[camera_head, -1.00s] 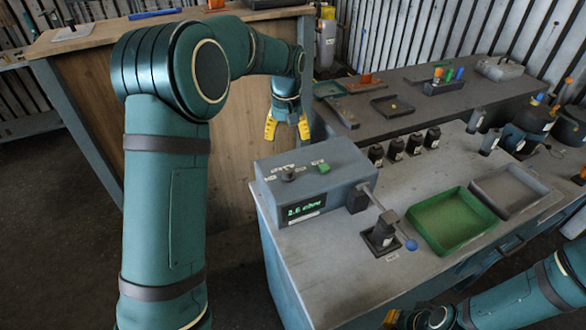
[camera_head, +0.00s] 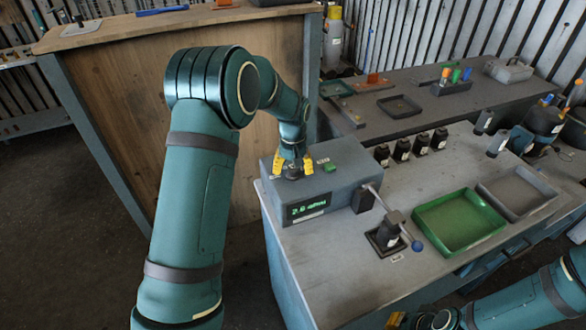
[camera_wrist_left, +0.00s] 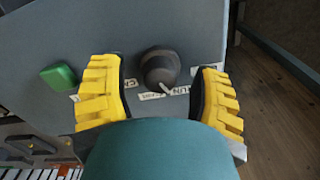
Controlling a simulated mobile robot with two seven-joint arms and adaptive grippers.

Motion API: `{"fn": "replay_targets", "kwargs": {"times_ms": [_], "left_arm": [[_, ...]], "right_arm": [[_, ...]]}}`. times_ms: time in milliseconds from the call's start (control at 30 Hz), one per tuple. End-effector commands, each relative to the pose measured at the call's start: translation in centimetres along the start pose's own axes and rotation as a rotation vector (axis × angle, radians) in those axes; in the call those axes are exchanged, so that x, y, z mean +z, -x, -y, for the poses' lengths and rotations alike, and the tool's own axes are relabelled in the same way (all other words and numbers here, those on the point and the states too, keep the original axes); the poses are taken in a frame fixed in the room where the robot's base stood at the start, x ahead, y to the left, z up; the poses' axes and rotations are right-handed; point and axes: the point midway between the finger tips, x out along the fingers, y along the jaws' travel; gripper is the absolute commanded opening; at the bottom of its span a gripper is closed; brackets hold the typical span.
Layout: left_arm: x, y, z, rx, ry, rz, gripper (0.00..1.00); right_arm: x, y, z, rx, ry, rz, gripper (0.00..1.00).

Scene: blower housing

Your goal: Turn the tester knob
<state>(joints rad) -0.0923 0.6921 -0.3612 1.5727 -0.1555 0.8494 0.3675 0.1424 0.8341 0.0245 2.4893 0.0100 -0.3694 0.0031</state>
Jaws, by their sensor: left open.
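The tester (camera_head: 345,205) is a grey box on the bench, with a lit green display (camera_head: 308,207) on its front. Its dark round knob (camera_wrist_left: 160,67) has a light pointer mark and printed labels around it in the left wrist view. My left gripper (camera_head: 292,168) is over the tester top at the knob. Its yellow fingers (camera_wrist_left: 160,95) are open, one on each side of the knob, with visible gaps. In the head view the fingers partly hide the knob. My right gripper (camera_head: 415,322) shows only partly at the bottom edge, its fingers unclear.
A green button (camera_head: 329,168) sits beside the knob on the tester top. A lever with a blue ball (camera_head: 417,246) and a dark fixture stand to the right. A green tray (camera_head: 458,220), a grey tray (camera_head: 517,193) and several dark bottles (camera_head: 402,150) share the bench.

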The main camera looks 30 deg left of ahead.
Motion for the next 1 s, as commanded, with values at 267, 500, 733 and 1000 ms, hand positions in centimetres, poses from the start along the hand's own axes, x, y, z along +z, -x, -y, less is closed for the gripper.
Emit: {"fn": "replay_targets", "kwargs": {"times_ms": [267,500,733,1000], "left_arm": [[0.01,0.03,-0.01,0.000,0.000,0.000,0.19],[0.01,0.04,0.00,0.000,-0.002,0.000,0.00],[0.02,0.04,-0.01,0.001,-0.053,0.001,0.00],[0.01,0.03,0.04,0.001,-0.231,0.001,0.00]], "right_arm": [[0.01,0.00,0.00,0.000,0.000,0.000,0.00],[0.01,0.00,0.00,0.000,0.000,0.000,0.00],[0.01,-0.02,-0.01,0.000,0.000,0.000,0.00],[0.02,-0.09,-0.03,0.000,0.000,0.000,0.00]]}}
